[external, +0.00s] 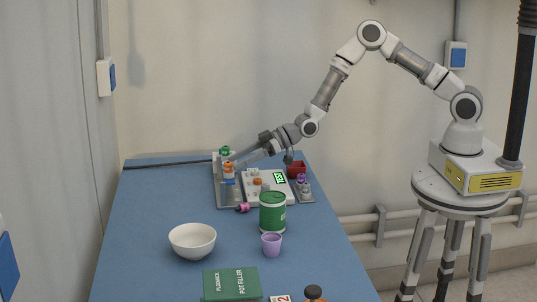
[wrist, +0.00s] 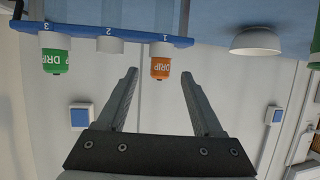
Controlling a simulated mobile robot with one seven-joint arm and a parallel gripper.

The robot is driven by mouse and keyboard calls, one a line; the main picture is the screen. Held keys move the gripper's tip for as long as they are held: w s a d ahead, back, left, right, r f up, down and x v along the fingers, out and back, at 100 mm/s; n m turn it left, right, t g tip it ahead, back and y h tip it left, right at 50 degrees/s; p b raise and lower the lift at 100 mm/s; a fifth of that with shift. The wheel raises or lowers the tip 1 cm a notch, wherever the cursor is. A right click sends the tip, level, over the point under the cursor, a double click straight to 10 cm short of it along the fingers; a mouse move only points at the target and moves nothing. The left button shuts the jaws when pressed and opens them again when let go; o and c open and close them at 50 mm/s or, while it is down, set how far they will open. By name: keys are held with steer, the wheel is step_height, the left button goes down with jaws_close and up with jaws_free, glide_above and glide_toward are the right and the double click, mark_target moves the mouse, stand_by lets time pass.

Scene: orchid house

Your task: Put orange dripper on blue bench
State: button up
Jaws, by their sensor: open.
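The orange dripper (wrist: 160,66), printed DRIP, sits in the position marked 1 of a rack (wrist: 85,38) in the wrist view, which appears upside down. It also shows in the external view (external: 228,166), near the bench's far end. My gripper (wrist: 159,72) is open, its two fingers pointing at the orange dripper. The dripper appears between the fingertips, with a gap on each side; I cannot tell how deep it lies between them. In the external view my gripper (external: 236,160) is close beside the dripper. The blue bench (external: 150,235) has a wide bare top.
A green dripper (wrist: 55,62) sits at position 3; position 2 shows only a white holder (wrist: 109,45). A white bowl (external: 192,240), green canister (external: 272,212), purple cup (external: 271,245), green box (external: 231,283) and device with a display (external: 279,178) stand on the bench. The bench's left side is clear.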

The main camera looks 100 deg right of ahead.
mark_target(227, 172)
steer(key=shift+x, duration=2.15)
jaws_close()
